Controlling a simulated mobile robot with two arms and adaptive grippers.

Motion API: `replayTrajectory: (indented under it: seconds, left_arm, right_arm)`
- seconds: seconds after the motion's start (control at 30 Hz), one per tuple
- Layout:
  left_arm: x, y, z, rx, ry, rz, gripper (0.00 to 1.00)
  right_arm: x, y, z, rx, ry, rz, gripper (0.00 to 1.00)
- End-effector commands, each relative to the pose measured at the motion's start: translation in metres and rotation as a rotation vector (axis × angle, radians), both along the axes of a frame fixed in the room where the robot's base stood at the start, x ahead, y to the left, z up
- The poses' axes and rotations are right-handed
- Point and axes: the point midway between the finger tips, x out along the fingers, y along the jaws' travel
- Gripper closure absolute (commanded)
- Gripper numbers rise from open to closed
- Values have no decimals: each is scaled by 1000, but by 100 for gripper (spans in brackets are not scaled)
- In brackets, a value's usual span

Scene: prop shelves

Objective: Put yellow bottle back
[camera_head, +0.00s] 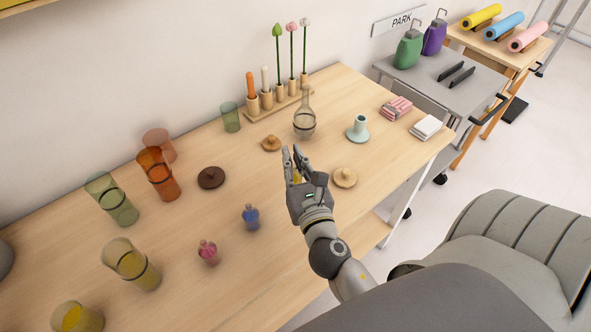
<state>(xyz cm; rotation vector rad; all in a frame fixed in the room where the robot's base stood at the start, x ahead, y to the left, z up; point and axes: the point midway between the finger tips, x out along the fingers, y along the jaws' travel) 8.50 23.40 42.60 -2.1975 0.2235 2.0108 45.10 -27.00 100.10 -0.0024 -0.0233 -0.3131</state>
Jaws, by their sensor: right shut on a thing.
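My right gripper (297,158) is shut on the small yellow bottle (296,179) above the wooden table. Only a bit of yellow shows between the fingers; the rest of the bottle is hidden. A small blue bottle (251,217) and a small pink bottle (207,252) stand on the table to the left of the gripper and nearer the front edge. My left gripper is not in view.
A glass flask (305,122) stands behind the gripper. A wooden lid (345,178) lies to its right, a dark lid (211,177) to its left. Coloured glasses (157,176) line the left. A wooden holder (280,102) with several stems stands at the back.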

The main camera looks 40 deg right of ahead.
Motion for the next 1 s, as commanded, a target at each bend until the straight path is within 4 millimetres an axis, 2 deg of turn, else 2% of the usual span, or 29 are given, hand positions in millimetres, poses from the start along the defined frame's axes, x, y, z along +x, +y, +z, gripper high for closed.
replayTrajectory:
  seconds: [0.2, 0.4, 0.87, 0.9, 1.0]
  left_arm:
    - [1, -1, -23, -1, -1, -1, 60]
    - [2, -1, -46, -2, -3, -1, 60]
    - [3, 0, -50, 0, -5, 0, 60]
    - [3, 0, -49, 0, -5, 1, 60]
    - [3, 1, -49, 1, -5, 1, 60]
  right_arm:
    - [11, -13, -27, -2, 0, 0, 100]
    - [9, -12, -48, 0, -1, 0, 100]
    - [9, -12, -52, -1, 0, 0, 100]
    - [9, -12, -51, -1, 1, 0, 86]
    - [9, -12, -51, -1, 1, 0, 73]
